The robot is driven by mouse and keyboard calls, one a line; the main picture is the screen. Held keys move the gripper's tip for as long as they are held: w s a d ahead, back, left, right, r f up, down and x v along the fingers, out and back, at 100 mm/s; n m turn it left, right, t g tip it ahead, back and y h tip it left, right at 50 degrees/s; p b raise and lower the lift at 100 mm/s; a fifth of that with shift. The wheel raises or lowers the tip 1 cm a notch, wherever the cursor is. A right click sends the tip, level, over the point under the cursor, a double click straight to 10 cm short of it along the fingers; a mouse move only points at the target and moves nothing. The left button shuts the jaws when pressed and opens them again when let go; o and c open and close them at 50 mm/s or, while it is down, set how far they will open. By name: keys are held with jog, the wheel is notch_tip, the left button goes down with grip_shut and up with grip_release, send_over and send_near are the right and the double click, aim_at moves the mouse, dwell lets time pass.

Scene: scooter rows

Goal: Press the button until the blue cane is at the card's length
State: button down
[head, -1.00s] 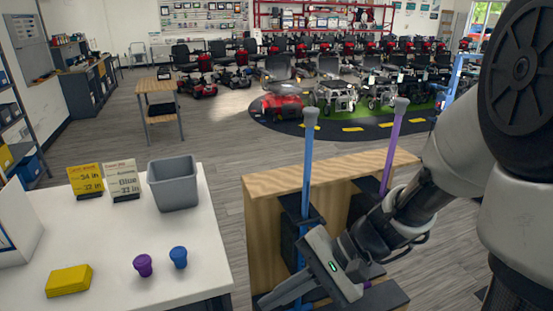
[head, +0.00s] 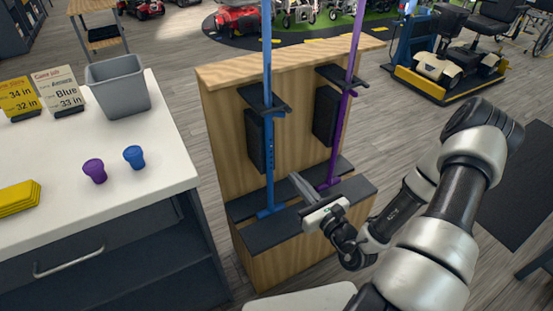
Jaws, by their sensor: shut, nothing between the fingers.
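The blue cane (head: 268,150) stands upright on the left of a wooden stand, passing through a black bracket. Its top is out of view. Small dark holes show along its lower shaft, but I cannot make out the button for certain. The white card (head: 58,92) on the table reads "Blue" and "33 in". My gripper (head: 294,180) is shut and empty. It points up and left, low between the two canes, just right of the blue cane; I cannot tell whether it touches.
The purple cane (head: 346,100) stands right of the blue one on the wooden stand (head: 222,125).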

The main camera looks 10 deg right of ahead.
jog(key=shift+d+f+m+h, duration=0.4)
jog(key=shift+f+h, duration=0.1)
jog(key=shift+f, duration=0.05)
jog(key=b, duration=0.2)
send_near(271, 147)
jog(key=x, duration=0.5)
jog(key=shift+w+f, duration=0.1)
jog(key=shift+w, duration=0.15)
jog(key=shift+w+a, duration=0.15)
jog(key=shift+w, duration=0.35)
